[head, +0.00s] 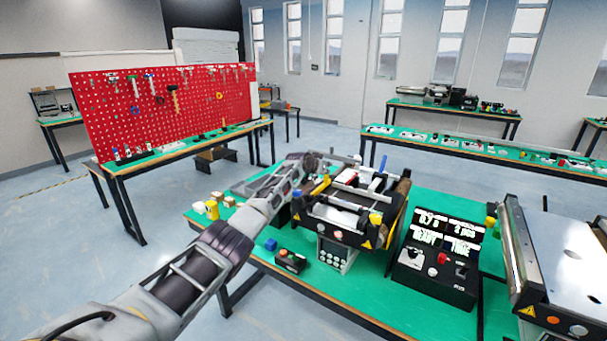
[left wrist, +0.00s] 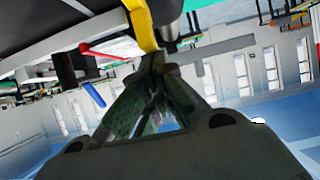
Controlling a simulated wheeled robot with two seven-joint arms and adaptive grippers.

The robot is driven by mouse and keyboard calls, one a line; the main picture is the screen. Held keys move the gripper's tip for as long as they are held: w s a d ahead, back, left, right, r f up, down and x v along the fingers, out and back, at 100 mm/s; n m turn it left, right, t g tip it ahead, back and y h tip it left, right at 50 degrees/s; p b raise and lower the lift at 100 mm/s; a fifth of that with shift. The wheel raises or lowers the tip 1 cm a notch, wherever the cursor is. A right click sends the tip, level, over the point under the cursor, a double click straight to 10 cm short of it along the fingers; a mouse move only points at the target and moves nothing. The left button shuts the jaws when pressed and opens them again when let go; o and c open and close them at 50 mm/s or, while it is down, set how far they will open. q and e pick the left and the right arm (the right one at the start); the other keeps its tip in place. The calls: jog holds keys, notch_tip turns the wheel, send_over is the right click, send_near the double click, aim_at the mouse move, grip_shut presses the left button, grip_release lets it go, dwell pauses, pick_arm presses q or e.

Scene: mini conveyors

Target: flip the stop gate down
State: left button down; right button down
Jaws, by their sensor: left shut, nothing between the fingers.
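The mini conveyor (head: 345,215) is a dark unit with metal rails on the green table. A yellow bar (head: 321,184) stands up at its left side, and I cannot tell for sure that it is the stop gate. My left gripper (head: 308,163) is at the conveyor's far left side, close to this bar and partly hidden by its own arm. In the left wrist view the fingertips (left wrist: 156,66) are together and empty, right by a yellow part (left wrist: 141,22); I cannot tell whether they touch. My right gripper is out of view.
A control box with displays (head: 437,258) stands right of the conveyor. A larger metal-topped machine (head: 560,260) is at the right. Bare green tabletop (head: 330,290) shows at the front.

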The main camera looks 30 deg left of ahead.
aim_at(322, 185)
pick_arm(q)
jog(key=shift+r, duration=0.1)
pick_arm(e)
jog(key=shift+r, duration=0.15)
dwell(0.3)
